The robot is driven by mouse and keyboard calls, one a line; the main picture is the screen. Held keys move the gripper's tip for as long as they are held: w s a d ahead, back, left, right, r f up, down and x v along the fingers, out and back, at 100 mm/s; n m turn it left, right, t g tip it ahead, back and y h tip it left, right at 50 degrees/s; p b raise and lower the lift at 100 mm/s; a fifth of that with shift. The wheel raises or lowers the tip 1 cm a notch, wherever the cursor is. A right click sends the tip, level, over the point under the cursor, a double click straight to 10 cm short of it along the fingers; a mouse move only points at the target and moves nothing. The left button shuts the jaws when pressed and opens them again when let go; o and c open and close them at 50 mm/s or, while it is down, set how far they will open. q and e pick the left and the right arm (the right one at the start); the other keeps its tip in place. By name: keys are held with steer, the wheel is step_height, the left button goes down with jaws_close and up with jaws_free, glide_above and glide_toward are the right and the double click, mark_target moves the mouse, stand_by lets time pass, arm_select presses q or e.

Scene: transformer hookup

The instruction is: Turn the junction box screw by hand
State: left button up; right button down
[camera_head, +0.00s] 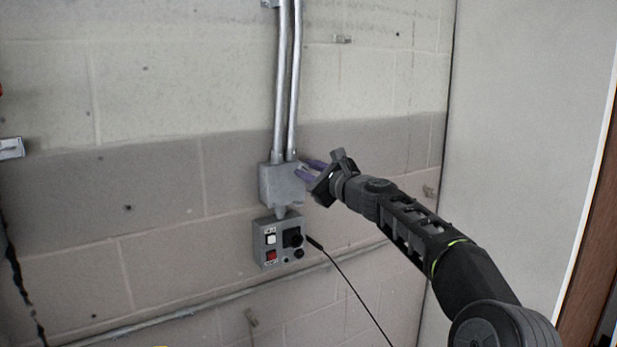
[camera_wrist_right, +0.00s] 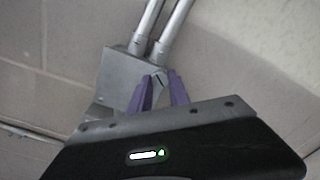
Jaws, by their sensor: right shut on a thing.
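The grey junction box (camera_head: 279,186) is mounted on the wall below two metal conduits. It also shows in the right wrist view (camera_wrist_right: 118,72). My right gripper (camera_head: 306,170) reaches the right front side of the box with its purple fingers. In the right wrist view the fingers (camera_wrist_right: 162,85) stand on either side of the slotted junction box screw (camera_wrist_right: 159,77) and are shut on it. The screw is hidden by the fingers in the head view. My left gripper is not in view.
A grey control box (camera_head: 262,244) with a white switch, a red switch and a black knob hangs just below the junction box. A black cable (camera_head: 350,285) runs down from its right side. A horizontal pipe (camera_head: 180,314) crosses the lower wall. A pale panel (camera_head: 520,120) stands on the right.

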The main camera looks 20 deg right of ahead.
steer(key=n+b, duration=0.3)
steer(key=n, duration=0.3)
steer(key=shift+f, duration=0.15)
steer(key=n+b, duration=0.2)
steer(key=n, duration=0.3)
steer(key=shift+n, duration=0.4)
steer(key=n+b, duration=0.2)
steer(key=n, duration=0.4)
steer(key=n+b, duration=0.1)
steer(key=n, duration=0.4)
steer(key=shift+n, duration=0.4)
steer(key=c, duration=1.2)
jaws_free()
